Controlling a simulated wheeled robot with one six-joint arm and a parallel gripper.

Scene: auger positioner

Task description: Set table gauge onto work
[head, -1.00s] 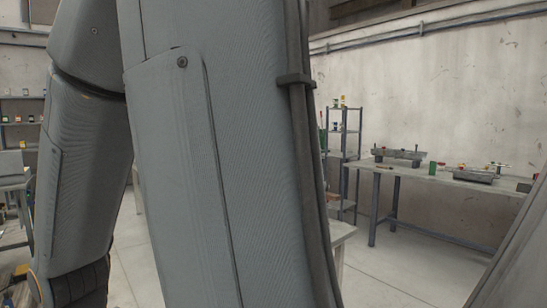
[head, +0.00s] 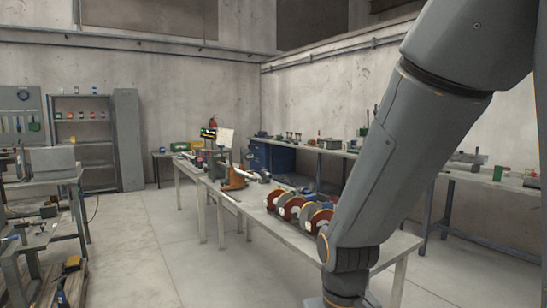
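I cannot make out a table gauge in the head view; the small items on the tables are too far off to name. An orange device (head: 236,178) stands on the middle table (head: 277,225), with a pale cylindrical part at its right. I cannot tell whether this is the work. My arm runs down the right side and hides part of that table and the bench behind it. My gripper is below the picture's lower edge.
Several red, yellow and grey discs (head: 293,207) stand in a row on the middle table. A long bench (head: 318,149) with blue drawers (head: 272,157) lines the back wall. A workbench (head: 45,181) stands at left. Shelves (head: 84,130) and a locker (head: 129,140) stand behind. The floor between is clear.

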